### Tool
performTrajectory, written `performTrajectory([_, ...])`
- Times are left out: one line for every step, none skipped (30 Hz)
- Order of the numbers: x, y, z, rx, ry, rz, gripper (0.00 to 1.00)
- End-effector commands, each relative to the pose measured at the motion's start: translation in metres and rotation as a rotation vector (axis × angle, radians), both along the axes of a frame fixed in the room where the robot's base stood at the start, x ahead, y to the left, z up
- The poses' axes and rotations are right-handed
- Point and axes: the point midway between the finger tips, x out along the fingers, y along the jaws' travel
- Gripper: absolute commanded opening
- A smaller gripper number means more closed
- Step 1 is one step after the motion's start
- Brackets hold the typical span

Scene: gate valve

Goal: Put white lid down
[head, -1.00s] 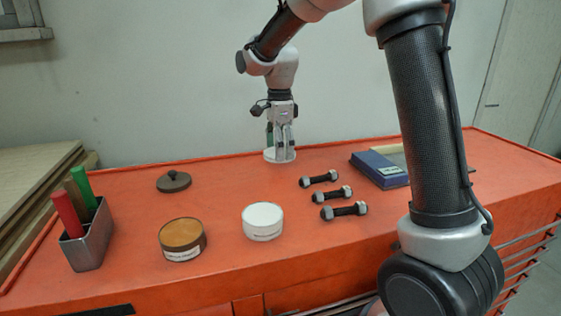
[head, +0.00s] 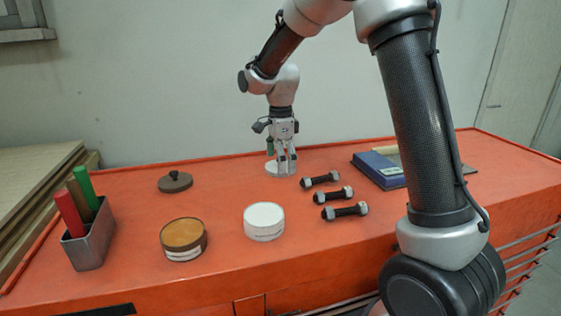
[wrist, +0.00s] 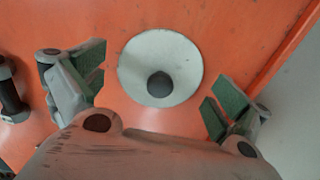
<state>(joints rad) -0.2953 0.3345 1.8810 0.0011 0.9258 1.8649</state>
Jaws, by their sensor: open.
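The white lid (head: 275,171) lies flat on the orange bench top toward the back, near the rear edge. In the wrist view the white lid (wrist: 145,52) is a round disc with a dark grey knob (wrist: 159,85). My gripper (head: 284,165) is above the lid, pointing down. In the wrist view its green-padded fingers are spread wide, one on each side of the lid, with clear gaps to the knob. A white round jar (head: 264,222) stands nearer the front.
Left are a dark lid (head: 175,183), a brown-topped jar (head: 184,238) and a metal holder (head: 90,240) with coloured sticks. Several bolts (head: 333,194) lie right of the white jar. A blue box (head: 378,170) is behind them. A wall rises behind the bench.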

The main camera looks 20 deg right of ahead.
Motion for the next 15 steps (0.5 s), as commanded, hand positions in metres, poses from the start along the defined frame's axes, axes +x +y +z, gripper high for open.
performTrajectory([0.000,0.000,0.000,0.000,0.000,0.000,0.99])
performTrajectory([0.000,0.000,0.000,0.000,0.000,0.000,0.99])
performTrajectory([0.000,0.000,0.000,0.000,0.000,0.000,0.99])
performTrajectory([0.000,0.000,0.000,0.000,0.000,0.000,0.99])
performTrajectory([0.000,0.000,0.001,0.000,0.000,0.000,0.99])
performTrajectory([0.000,0.000,0.002,0.000,-0.001,0.000,0.99])
performTrajectory([0.000,0.000,0.004,0.000,-0.002,0.000,0.99])
performTrajectory([0.000,0.000,0.006,0.001,-0.002,0.000,0.99])
performTrajectory([0.001,0.000,0.011,0.001,-0.003,0.000,0.99])
performTrajectory([0.001,0.000,0.015,0.001,-0.003,0.000,0.99])
performTrajectory([0.001,0.000,0.020,0.001,-0.004,0.000,0.99])
performTrajectory([0.001,0.000,0.029,0.001,-0.004,0.000,0.99])
performTrajectory([0.001,0.000,0.035,0.002,-0.005,0.000,0.99])
performTrajectory([0.001,0.000,0.042,0.002,-0.005,0.000,0.99])
performTrajectory([0.001,0.000,0.052,0.002,-0.005,0.000,0.99])
